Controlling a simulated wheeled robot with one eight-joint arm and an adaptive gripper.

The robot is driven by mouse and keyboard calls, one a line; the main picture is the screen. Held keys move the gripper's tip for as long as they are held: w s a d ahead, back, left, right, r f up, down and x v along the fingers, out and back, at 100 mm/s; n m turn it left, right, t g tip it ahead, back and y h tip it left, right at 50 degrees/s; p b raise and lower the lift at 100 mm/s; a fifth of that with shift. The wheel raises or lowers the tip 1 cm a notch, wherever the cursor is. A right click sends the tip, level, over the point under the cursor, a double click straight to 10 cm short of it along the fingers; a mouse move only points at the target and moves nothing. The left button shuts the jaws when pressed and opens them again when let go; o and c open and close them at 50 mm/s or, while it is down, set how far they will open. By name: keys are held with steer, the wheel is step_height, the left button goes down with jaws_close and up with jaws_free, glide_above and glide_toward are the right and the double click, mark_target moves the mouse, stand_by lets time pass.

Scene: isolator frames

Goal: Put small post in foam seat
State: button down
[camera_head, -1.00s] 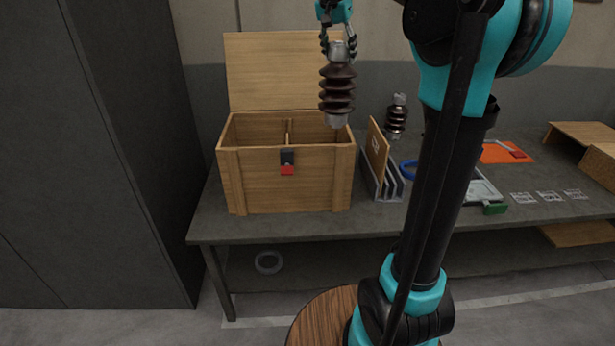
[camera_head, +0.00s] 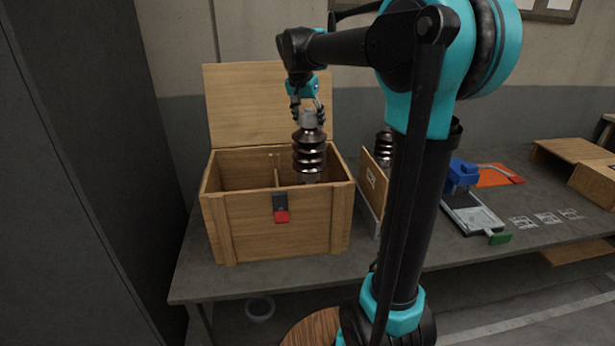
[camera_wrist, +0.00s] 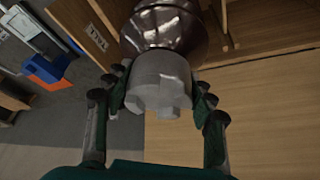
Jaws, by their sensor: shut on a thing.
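My gripper (camera_head: 308,106) is shut on the grey metal top of a dark brown ribbed insulator post (camera_head: 309,150). A second brown post (camera_head: 383,146) stands on the table, partly hidden behind a wooden panel. The foam seat inside the crate cannot be made out.
The crate's raised lid (camera_head: 255,105) stands behind the post. A divider (camera_head: 277,170) shows inside the crate. A wooden panel in a rack (camera_head: 374,185) stands close to the crate's right. A blue device (camera_head: 462,173) and an orange mat (camera_head: 497,175) lie farther right on the table (camera_head: 540,238).

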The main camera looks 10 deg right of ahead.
mark_target(302, 145)
step_height(302, 145, down, 20)
steer(key=shift+r, duration=0.1)
stand_by(1.0)
steer(key=c, duration=0.6)
jaws_free()
steer(key=shift+o, duration=0.2)
steer(key=v, duration=1.2)
steer(key=shift+s, duration=0.1)
